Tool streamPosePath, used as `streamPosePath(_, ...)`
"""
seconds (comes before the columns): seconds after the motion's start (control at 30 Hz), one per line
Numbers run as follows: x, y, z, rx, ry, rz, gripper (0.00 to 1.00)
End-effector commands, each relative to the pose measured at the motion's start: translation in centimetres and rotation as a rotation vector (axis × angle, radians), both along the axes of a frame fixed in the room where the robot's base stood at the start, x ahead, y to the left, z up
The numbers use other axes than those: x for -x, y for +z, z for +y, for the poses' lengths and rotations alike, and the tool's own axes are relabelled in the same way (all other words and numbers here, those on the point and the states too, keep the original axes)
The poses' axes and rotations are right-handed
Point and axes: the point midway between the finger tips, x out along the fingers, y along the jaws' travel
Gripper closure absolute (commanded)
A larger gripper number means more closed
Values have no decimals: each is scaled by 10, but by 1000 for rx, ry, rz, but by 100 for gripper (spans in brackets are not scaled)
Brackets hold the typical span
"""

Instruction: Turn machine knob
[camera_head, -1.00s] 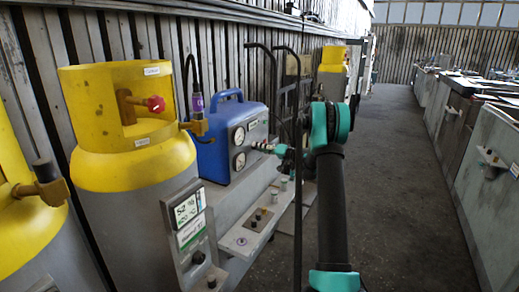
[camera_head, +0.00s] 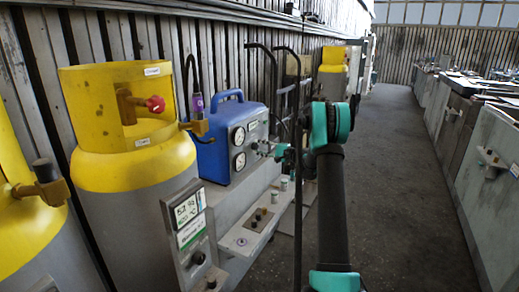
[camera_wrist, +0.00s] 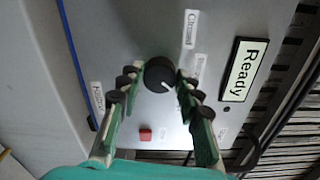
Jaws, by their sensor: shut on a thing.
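The blue machine (camera_head: 218,155) stands on a grey bench, with two round gauges and a grey front panel. In the wrist view, its black round knob (camera_wrist: 159,73) has a white pointer line aimed to the lower right of the picture. My gripper (camera_wrist: 157,81) has its green fingers with black pads on both sides of the knob, shut on it. In the head view, my gripper (camera_head: 268,149) is at the right side of the panel and small, and it hides the knob there.
The wrist view shows a "Ready" display (camera_wrist: 243,70), small labels around the knob and a red button (camera_wrist: 145,134) between my fingers. A yellow-topped cylinder (camera_head: 135,165) stands left of the machine. A metal hand truck (camera_head: 298,110) is behind my arm. The aisle floor (camera_head: 395,190) is clear.

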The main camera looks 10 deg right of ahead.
Motion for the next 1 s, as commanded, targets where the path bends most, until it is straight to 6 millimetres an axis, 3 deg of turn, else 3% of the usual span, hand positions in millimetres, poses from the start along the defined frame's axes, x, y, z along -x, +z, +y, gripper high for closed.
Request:
streamPosePath(0.4,0,0,-2,-157,-3,219,94)
streamPosePath(1.0,0,0,-2,-205,-3,285,94)
